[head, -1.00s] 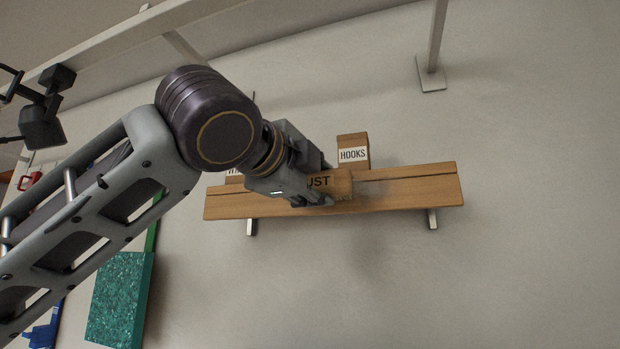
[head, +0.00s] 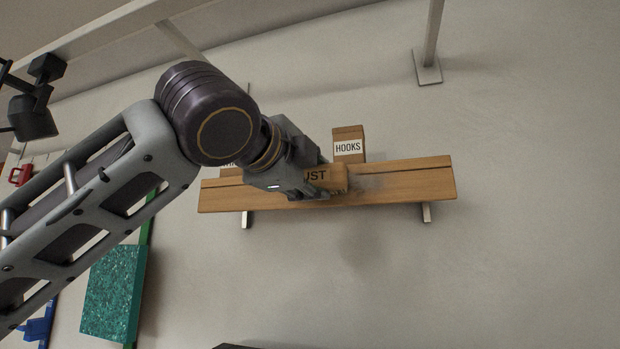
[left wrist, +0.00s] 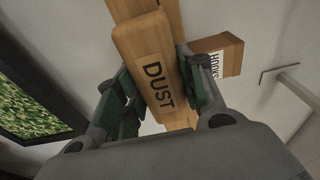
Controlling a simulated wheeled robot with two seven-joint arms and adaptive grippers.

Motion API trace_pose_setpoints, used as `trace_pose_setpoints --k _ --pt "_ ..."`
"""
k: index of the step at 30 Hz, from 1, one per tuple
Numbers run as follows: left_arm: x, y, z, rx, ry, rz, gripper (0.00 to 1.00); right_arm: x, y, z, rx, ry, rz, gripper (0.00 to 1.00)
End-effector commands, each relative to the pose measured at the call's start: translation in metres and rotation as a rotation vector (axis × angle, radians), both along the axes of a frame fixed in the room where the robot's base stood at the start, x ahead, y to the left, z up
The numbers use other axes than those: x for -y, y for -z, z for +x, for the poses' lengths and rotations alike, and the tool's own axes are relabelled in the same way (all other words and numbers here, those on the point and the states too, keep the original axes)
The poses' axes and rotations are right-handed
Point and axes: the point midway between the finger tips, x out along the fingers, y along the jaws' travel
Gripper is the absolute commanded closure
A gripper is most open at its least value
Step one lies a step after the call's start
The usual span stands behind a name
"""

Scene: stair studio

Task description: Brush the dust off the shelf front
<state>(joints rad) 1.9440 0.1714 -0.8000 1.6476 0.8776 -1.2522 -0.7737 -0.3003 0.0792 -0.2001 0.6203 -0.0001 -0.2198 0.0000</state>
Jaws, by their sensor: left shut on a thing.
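The wooden shelf (head: 420,182) is fixed to the wall, with its long front edge towards me. A faint grey, dust-like smudge (head: 372,184) shows on the front just right of the brush. In the left wrist view, the brush (left wrist: 150,62) sits between both fingers, with the shelf behind it. Its bristles are mostly hidden, and I cannot tell whether they touch the wood. My right gripper is out of view.
A box marked HOOKS (head: 348,146) stands on the shelf, above and close to the brush. Another labelled box (head: 228,166) is mostly hidden behind my left gripper. A green speckled panel (head: 113,293) is at lower left. The shelf's right part is clear.

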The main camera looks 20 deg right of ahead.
Motion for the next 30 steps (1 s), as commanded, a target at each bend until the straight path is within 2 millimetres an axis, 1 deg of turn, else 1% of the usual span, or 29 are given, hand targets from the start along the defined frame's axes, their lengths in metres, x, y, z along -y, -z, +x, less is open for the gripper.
trace_pose_setpoints --k 30 --pt "0.0070 0.0000 0.0103 0.000 0.000 0.000 0.81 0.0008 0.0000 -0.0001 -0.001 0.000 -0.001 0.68"
